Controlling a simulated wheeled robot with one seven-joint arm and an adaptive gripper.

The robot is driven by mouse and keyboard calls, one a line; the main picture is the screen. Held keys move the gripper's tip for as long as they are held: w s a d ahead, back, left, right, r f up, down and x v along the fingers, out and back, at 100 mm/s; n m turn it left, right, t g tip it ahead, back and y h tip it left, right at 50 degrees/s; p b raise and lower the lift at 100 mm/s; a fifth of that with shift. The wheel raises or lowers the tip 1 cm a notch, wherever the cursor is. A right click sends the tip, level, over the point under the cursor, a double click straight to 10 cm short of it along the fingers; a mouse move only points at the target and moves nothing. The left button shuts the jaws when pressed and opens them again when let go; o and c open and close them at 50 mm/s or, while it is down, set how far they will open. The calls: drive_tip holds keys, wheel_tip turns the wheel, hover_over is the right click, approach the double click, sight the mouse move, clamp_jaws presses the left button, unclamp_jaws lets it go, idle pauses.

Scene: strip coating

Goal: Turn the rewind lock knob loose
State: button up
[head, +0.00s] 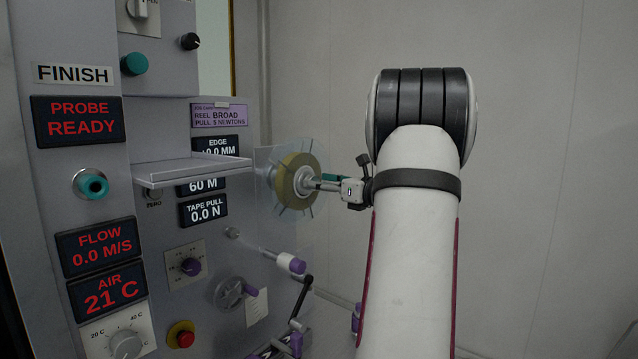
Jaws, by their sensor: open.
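A reel (289,172) with a yellowish ring and clear spoked flanges stands out from the machine panel on the right side. A pale round hub (303,181) sits at its centre; I cannot tell for sure whether this is the rewind lock knob. My gripper (320,182) reaches in from the right, with its fingers pointing at the hub. Its fingertips are at or very close to the hub, and contact cannot be made out. The jaws are open. A thin teal piece shows beside the fingers; the fingers hide part of the hub.
A clear shelf (190,170) juts from the panel left of the reel. Below are a purple-ended lever (291,263), a crank (232,292), a black-armed handle (302,297) and a red button (181,335). The wall side at right is free apart from my arm.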

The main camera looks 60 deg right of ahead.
drive_tip(key=shift+w, duration=0.6)
drive_tip(key=c, duration=1.2)
drive_tip(key=shift+o, duration=0.2)
drive_tip(key=shift+n+b, duration=0.3)
drive_tip(key=shift+b, duration=0.05)
drive_tip(key=n+b, duration=0.6)
drive_tip(key=n, duration=0.1)
drive_tip(key=n+b, duration=1.4)
drive_tip(key=shift+a+f, duration=0.1)
drive_tip(key=shift+f, duration=0.15)
drive_tip(key=shift+n, duration=0.3)
